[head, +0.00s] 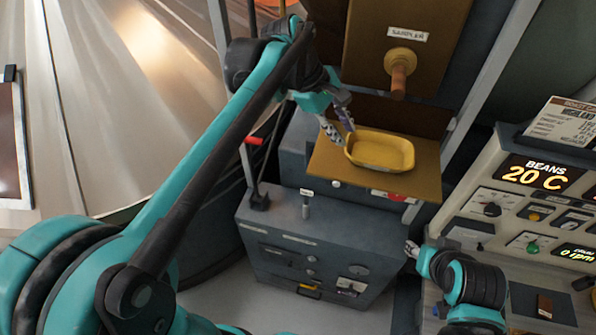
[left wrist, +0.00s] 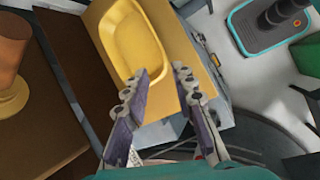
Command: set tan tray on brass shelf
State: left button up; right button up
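The tan tray (head: 380,152), a yellowish shallow dish with rounded corners, appears to sit flat on the brass shelf (head: 423,165). In the left wrist view the tray (left wrist: 135,38) lies just beyond my fingertips, over the shelf (left wrist: 178,45). My left gripper (head: 337,125) is at the tray's left end in the head view. Its two fingers (left wrist: 162,72) stand apart with a gap between them, close to the tray's rim; whether one touches it is unclear. My right gripper (head: 410,248) is low and to the right, away from the tray, too small to read its opening.
A brown sampler panel with a wooden-handled knob (head: 399,75) hangs above the shelf. A grey cabinet (head: 310,235) stands below, with a red-tipped lever (head: 253,141) at its left. A control console (head: 530,190) stands at right. A large metal cone fills the left.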

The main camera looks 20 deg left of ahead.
pick_arm(q)
jog(key=s+a+f+m+t+y, duration=0.5)
jog(key=s+a+f+m, duration=0.7)
jog(key=s, duration=0.4)
notch_tip(320, 180, down, 3)
jog(key=shift+s+r+m, duration=0.15)
jog(key=shift+s+m, duration=0.25)
jog(key=shift+m, duration=0.4)
pick_arm(e)
notch_tip(320, 180, down, 36)
jog(key=b, duration=3.5)
jog(key=shift+r+b, duration=0.2)
jog(key=shift+b, duration=0.15)
jog(key=shift+r, duration=0.15)
jog(key=shift+c, duration=0.5)
pick_arm(q)
notch_tip(320, 180, down, 35)
pick_arm(e)
jog(key=shift+s+d, duration=0.1)
jog(key=shift+d, duration=0.05)
jog(key=shift+c, duration=0.2)
